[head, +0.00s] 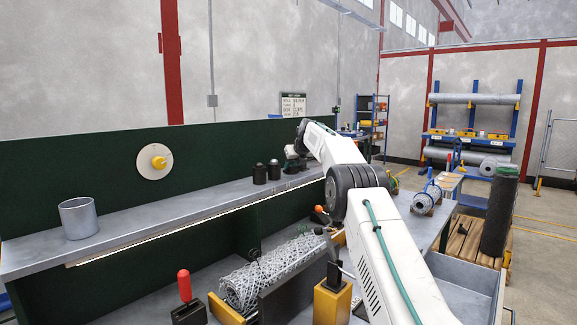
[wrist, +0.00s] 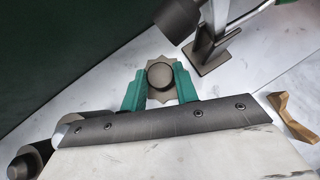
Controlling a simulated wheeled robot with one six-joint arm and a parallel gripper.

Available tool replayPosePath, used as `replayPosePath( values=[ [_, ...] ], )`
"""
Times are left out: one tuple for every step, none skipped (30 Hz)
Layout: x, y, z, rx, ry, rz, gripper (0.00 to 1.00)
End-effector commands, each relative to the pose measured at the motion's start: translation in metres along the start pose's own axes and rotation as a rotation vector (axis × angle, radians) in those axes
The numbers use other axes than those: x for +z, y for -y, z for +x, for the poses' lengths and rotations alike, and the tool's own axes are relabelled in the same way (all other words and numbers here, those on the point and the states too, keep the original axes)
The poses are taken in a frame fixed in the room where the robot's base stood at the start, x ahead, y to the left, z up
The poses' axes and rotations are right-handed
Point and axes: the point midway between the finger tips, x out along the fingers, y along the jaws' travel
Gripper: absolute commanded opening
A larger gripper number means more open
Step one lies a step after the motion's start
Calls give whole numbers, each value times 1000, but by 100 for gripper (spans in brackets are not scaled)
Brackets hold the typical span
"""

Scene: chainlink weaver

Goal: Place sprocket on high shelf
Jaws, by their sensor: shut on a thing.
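The sprocket (wrist: 148,75) is a small grey toothed disc with a round raised hub, seen in the middle of the wrist view. My gripper (wrist: 159,82) has its two green fingers closed on the sprocket's left and right sides. The high shelf (head: 140,228) is the long grey ledge along the dark green panel in the head view. Its grey surface (wrist: 85,100) shows behind the sprocket in the wrist view. In the head view my gripper (head: 293,152) is over the far part of the shelf; the sprocket is too small to make out there. The gap between sprocket and shelf is unclear.
Two black cylinders (head: 259,174) stand on the shelf left of my gripper. A grey cup (head: 78,218) stands at its near end. In the wrist view a dark-headed stand (wrist: 211,50) is close at upper right, and a brown angled piece (wrist: 294,118) lies right.

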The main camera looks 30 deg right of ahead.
Motion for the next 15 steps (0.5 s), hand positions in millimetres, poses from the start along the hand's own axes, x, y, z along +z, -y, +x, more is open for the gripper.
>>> replayPosePath(
  values=[
    [1,0,-1,0,1,0,0],
    [1,0,-1,0,1,0,0],
    [0,0,0,0,1,0,0],
    [0,0,0,0,1,0,0],
    [0,0,1,0,1,0,0],
    [-2,0,2,0,0,0,32],
    [-1,0,2,0,0,0,41],
    [-1,0,2,0,0,0,49],
    [-1,0,2,0,0,0,52],
    [-1,0,2,0,0,0,52],
    [-2,0,2,1,0,0,52],
    [-2,0,2,1,0,0,52],
    [-2,0,2,1,0,0,52],
    [-2,0,2,1,-1,0,52],
    [-2,0,2,1,-1,0,52]
  ],
)
